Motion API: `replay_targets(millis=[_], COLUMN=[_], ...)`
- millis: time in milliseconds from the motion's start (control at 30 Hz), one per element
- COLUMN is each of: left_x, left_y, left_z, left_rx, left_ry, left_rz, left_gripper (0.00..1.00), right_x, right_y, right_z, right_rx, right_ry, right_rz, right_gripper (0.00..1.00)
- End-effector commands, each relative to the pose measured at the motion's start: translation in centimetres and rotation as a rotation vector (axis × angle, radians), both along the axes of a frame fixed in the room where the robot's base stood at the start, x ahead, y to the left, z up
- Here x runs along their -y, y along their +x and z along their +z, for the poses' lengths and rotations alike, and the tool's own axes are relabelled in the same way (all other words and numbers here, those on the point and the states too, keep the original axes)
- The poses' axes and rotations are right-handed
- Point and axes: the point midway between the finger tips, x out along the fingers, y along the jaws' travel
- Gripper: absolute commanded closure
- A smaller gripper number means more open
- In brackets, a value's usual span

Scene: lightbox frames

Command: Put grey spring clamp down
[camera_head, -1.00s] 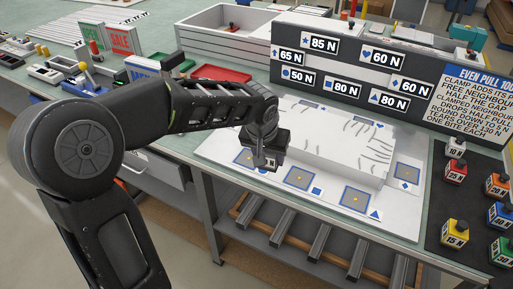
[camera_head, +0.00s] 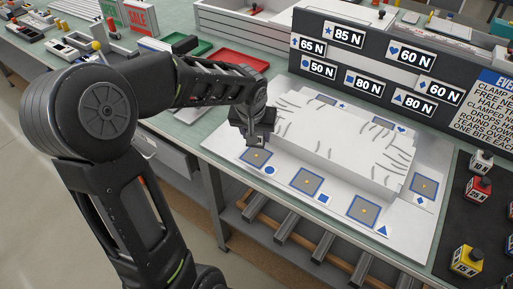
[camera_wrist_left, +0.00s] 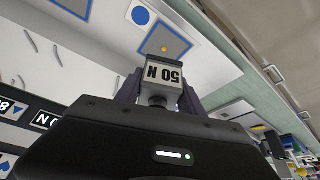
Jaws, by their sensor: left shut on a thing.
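My left gripper (camera_head: 258,143) is shut on the grey spring clamp, which shows in the left wrist view (camera_wrist_left: 160,73) as a grey-white block with an upside-down label that appears to read 50 N. In the head view the gripper hides most of the clamp. The gripper is just behind the blue square pad with a yellow dot (camera_head: 255,157) by the blue circle mark (camera_head: 270,170). The pad also shows in the left wrist view (camera_wrist_left: 165,42) beyond the clamp. I cannot tell whether the clamp touches the board. My right gripper is not in view.
A white slab with cracks (camera_head: 345,140) lies on the white board (camera_head: 230,135), with more square pads (camera_head: 306,181) around it. A dark sign panel (camera_head: 325,65) with newton labels stands behind. Red (camera_head: 479,188) and yellow (camera_head: 467,259) clamps stand on a black mat at right.

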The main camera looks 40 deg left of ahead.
Motion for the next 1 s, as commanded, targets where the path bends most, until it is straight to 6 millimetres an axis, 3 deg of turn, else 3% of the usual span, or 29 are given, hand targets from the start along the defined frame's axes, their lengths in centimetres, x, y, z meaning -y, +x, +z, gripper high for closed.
replay_targets(millis=[133, 467, 767, 1000], left_x=[0.0, 0.0, 0.0, 0.0], left_y=[0.0, 0.0, 0.0, 0.1], left_z=[-1.8, -2.1, -5.5, -5.6], left_rx=[0.001, 0.002, 0.0, 0.002], left_ry=[0.001, 0.0, -0.001, 0.0], left_rz=[0.0, 0.001, 0.0, 0.0], left_gripper=[1.0, 1.0, 1.0, 1.0], right_x=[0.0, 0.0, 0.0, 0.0], right_y=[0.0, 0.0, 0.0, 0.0], right_z=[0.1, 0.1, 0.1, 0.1], right_rx=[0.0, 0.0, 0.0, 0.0], right_ry=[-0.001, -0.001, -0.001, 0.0], right_rz=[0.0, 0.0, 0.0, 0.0], right_gripper=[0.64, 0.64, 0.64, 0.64])
